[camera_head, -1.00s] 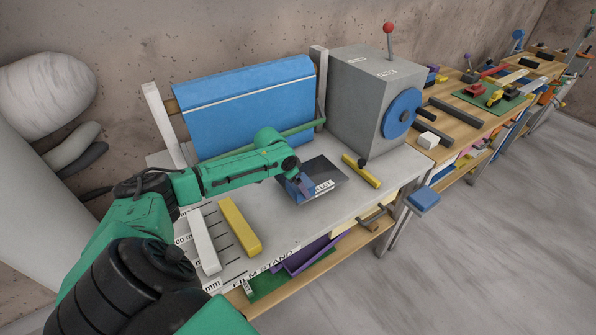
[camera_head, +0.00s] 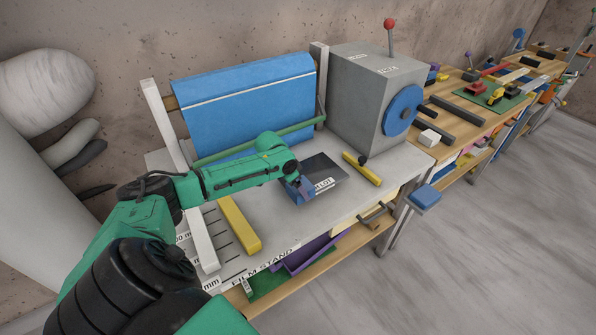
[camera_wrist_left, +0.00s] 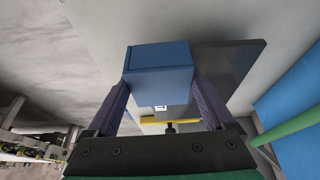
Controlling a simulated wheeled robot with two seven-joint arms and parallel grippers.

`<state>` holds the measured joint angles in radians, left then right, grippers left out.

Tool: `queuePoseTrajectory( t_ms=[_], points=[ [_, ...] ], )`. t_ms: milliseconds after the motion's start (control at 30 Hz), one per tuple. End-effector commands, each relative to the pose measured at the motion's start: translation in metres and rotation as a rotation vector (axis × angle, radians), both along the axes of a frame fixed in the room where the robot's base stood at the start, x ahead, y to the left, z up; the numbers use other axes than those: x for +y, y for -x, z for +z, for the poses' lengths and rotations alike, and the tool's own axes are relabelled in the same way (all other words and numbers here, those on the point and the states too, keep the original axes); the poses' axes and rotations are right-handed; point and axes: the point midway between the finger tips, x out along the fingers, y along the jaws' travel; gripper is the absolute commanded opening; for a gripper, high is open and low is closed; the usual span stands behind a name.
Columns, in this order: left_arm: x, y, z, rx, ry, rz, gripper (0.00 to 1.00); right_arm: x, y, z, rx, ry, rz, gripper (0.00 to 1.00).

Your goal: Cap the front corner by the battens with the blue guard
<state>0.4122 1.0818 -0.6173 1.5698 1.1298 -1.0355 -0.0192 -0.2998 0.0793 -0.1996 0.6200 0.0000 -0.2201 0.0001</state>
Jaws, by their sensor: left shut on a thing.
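The dark flat slab (camera_head: 328,168) lies on the grey bench top, a white label on its front edge. My left gripper (camera_head: 301,187) is shut on the blue guard (camera_head: 299,193), at the slab's near-left corner, on the side toward the battens. In the left wrist view the guard (camera_wrist_left: 160,72) is between the purple fingers (camera_wrist_left: 162,102) and overlaps the slab (camera_wrist_left: 228,68). I cannot tell whether the guard is seated on the corner or just off it. The yellow batten (camera_head: 239,224) and white batten (camera_head: 204,240) lie left of the slab. My right gripper is not in view.
A yellow bar with a dark knob (camera_head: 361,168) lies right of the slab. A grey box with a blue disc (camera_head: 370,100) stands behind it. A blue roll cover (camera_head: 250,100) and green rail (camera_head: 305,127) are behind my arm. A blue block (camera_head: 424,197) sticks out at the right.

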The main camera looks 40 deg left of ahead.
Motion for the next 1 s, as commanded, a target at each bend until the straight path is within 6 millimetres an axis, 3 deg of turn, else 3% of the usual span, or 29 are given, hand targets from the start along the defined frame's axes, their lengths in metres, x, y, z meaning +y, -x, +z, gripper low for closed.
queuePoseTrajectory(
  t_ms=[167, 200, 233, 500, 633, 767, 1000],
  points=[
    [0.0, 0.0, -0.005, 0.0, 0.0, 0.0, 0.33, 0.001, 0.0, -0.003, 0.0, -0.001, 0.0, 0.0],
    [0.0, 0.0, -0.006, 0.0, 0.0, 0.0, 0.9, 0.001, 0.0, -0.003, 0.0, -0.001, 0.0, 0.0],
    [0.0, 0.0, -0.005, 0.0, 0.0, 0.0, 1.0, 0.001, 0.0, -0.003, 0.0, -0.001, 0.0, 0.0],
    [0.0, 0.001, -0.004, 0.0, 0.0, 0.0, 1.0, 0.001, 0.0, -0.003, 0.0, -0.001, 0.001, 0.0],
    [0.003, 0.005, 0.007, -0.001, -0.001, 0.001, 1.0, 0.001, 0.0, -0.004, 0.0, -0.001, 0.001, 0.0],
    [0.007, 0.015, 0.032, -0.001, -0.008, -0.001, 1.0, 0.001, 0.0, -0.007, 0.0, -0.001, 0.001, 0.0],
    [0.015, 0.041, 0.094, 0.001, -0.011, 0.0, 1.0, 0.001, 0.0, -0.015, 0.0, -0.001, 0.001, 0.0]
  ],
)
